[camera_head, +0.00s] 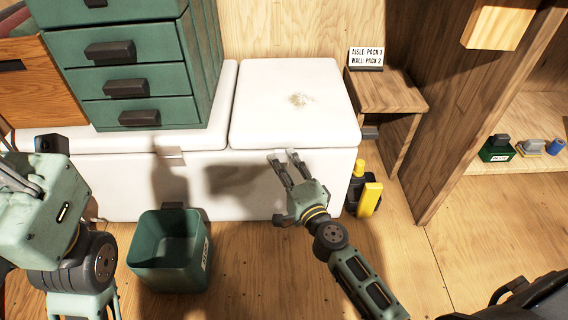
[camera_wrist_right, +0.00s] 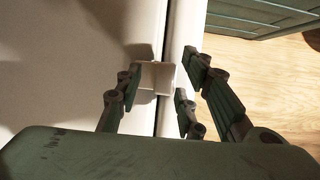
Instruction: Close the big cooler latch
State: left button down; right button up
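The big white cooler (camera_head: 120,195) runs along the wall, with a right lid (camera_head: 290,115) lying down on it. A small white latch (camera_head: 172,153) shows at the front rim of the left lid. In the right wrist view, a pale latch piece (camera_wrist_right: 155,77) sits across the seam between lid and body; I cannot tell whether it is fastened. My right gripper (camera_head: 284,160) is open and empty in front of the right lid's front edge; its fingers also frame the latch piece in the wrist view (camera_wrist_right: 160,95). My left gripper (camera_head: 12,178) is at the left edge, partly cut off.
A green drawer cabinet (camera_head: 140,65) stands on the cooler's left part. A green bin (camera_head: 168,252) stands on the floor before it. A yellow-black object (camera_head: 369,195) and wooden shelf (camera_head: 390,92) are right of the cooler.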

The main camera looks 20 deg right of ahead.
jog(key=shift+r, duration=0.15)
jog(key=s+d, duration=0.1)
jog(key=s, duration=1.1)
jog(key=shift+d, duration=0.15)
